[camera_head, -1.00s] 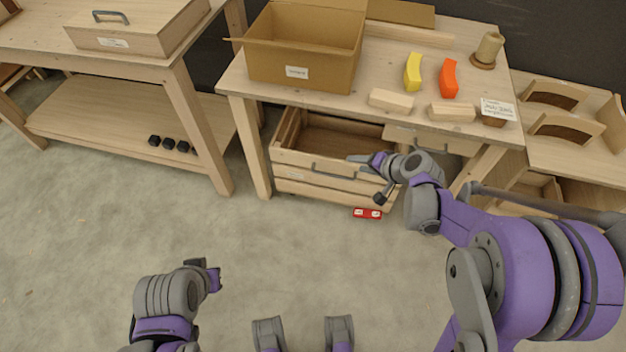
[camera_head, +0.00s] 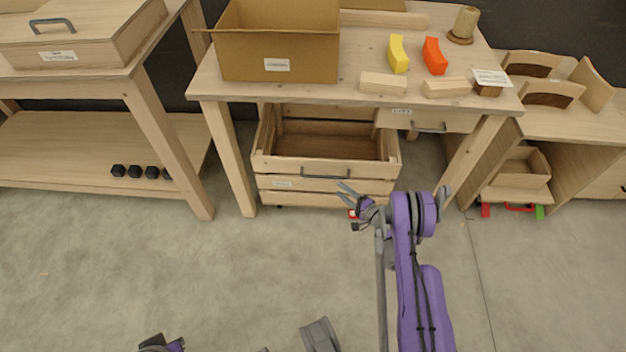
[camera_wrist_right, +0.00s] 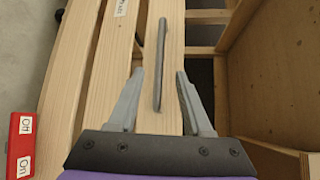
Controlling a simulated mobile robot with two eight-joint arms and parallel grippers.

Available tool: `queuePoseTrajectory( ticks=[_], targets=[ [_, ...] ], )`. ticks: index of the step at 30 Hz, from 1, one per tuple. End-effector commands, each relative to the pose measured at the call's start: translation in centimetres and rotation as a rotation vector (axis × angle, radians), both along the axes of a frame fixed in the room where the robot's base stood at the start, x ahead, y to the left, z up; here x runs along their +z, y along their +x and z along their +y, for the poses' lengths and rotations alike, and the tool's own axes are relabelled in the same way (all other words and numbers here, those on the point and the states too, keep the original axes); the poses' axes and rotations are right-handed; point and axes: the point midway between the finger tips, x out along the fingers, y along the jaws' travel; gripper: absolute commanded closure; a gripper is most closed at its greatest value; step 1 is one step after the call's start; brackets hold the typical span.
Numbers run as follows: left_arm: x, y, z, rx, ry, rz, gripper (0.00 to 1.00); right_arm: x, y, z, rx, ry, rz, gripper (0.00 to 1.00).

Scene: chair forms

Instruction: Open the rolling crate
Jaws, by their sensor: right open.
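The rolling crate (camera_head: 275,163) is a slatted wooden box with an open top, standing on the floor under the middle table. Its front carries a grey bar handle (camera_head: 325,173). My right gripper (camera_head: 344,191) is open and empty at the crate's front, just right of and below the handle. In the right wrist view the handle (camera_wrist_right: 162,60) lies between and ahead of the spread fingers (camera_wrist_right: 160,73); I cannot see contact. My left gripper (camera_head: 162,344) is cut off at the bottom edge, so its jaws are unclear.
A red Off/On switch box (camera_wrist_right: 20,146) lies on the floor by the crate's front. The table (camera_head: 210,88) above holds a cardboard box (camera_head: 285,55) and coloured blocks. Table legs flank the crate. The floor (camera_head: 280,270) in front is clear.

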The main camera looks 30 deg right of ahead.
Motion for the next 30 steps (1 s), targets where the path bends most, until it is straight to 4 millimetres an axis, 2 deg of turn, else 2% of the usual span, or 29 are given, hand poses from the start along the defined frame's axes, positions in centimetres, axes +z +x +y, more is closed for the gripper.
queuePoseTrajectory(
  ticks=[5,12,18,24,30],
  targets=[
    [-0.3,0.0,0.0,0.000,0.000,0.001,1.00,-0.4,1.8,0.5,0.003,0.002,-0.002,0.50],
    [-1.0,0.1,0.0,0.000,0.000,0.003,1.00,-1.0,6.3,1.7,0.003,0.002,-0.001,0.50],
    [-1.4,0.2,0.0,0.000,0.000,0.005,1.00,-1.4,9.1,2.4,0.002,0.002,-0.001,0.50],
    [-1.6,0.2,0.0,0.000,0.000,0.005,1.00,-1.5,10.2,2.6,0.000,0.001,-0.001,0.50],
    [-1.6,0.2,0.0,0.000,0.000,0.005,1.00,-1.4,10.3,2.6,0.000,0.000,-0.001,0.50]
  ],
)
